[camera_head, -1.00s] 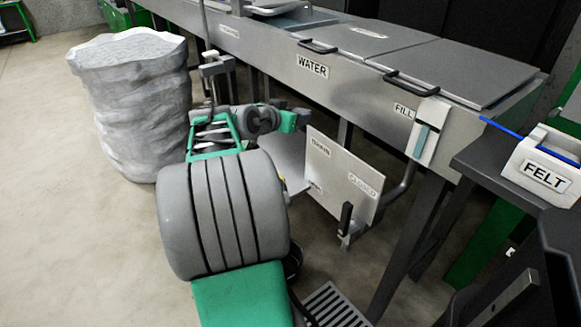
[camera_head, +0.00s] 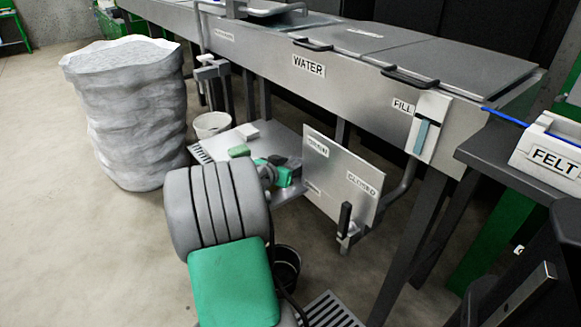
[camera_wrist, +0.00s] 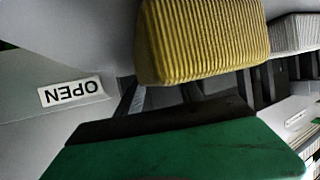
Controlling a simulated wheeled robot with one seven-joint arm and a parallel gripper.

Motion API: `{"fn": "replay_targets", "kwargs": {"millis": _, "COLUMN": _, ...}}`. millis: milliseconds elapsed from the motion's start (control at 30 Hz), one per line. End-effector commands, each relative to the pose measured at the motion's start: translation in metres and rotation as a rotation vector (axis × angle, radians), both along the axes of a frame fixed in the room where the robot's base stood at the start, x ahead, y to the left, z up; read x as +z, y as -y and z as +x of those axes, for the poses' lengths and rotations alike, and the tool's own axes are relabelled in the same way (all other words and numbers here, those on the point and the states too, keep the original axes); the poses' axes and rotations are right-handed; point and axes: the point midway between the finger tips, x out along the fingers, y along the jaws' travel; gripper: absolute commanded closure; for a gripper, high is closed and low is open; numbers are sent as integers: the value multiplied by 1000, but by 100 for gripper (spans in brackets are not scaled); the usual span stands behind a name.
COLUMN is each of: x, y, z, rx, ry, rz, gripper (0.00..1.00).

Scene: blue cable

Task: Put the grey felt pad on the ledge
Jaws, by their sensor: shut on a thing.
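My gripper (camera_head: 284,174) is green and sits low over the inner part of a pale shelf-like ledge (camera_head: 265,136) under the steel trough. A dark grey piece, which looks like the felt pad (camera_head: 291,161), shows at its fingers, and the gripper is shut on it. Whether the pad touches the ledge is unclear. In the wrist view a green part with a dark edge (camera_wrist: 165,117) fills the bottom, and a yellow ribbed block (camera_wrist: 203,40) is close above it. I cannot tell which of these belong to the gripper.
A green block (camera_head: 239,151) and a white block (camera_head: 247,131) lie on the ledge left of my gripper. An upright plate with labels (camera_head: 343,172) stands close on the right. A white bucket (camera_head: 212,124) and large wrapped sack (camera_head: 125,110) are left. A FELT box (camera_head: 550,155) is far right.

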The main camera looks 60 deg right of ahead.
Motion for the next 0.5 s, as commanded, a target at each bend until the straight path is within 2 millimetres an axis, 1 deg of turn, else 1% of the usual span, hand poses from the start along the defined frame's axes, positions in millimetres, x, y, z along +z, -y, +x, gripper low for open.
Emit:
{"fn": "replay_targets", "kwargs": {"millis": 133, "x": -5, "y": 0, "z": 0, "rx": 0, "ry": 0, "rz": 1, "gripper": 93}}
{"fn": "replay_targets", "kwargs": {"millis": 167, "x": -4, "y": 0, "z": 0, "rx": 0, "ry": 0, "rz": 1, "gripper": 54}}
{"fn": "replay_targets", "kwargs": {"millis": 200, "x": -3, "y": 0, "z": 0, "rx": 0, "ry": 0, "rz": 1, "gripper": 51}}
{"fn": "replay_targets", "kwargs": {"millis": 267, "x": -3, "y": 0, "z": 0, "rx": 0, "ry": 0, "rz": 1, "gripper": 46}}
{"fn": "replay_targets", "kwargs": {"millis": 500, "x": -2, "y": 0, "z": 0, "rx": 0, "ry": 0, "rz": 1, "gripper": 46}}
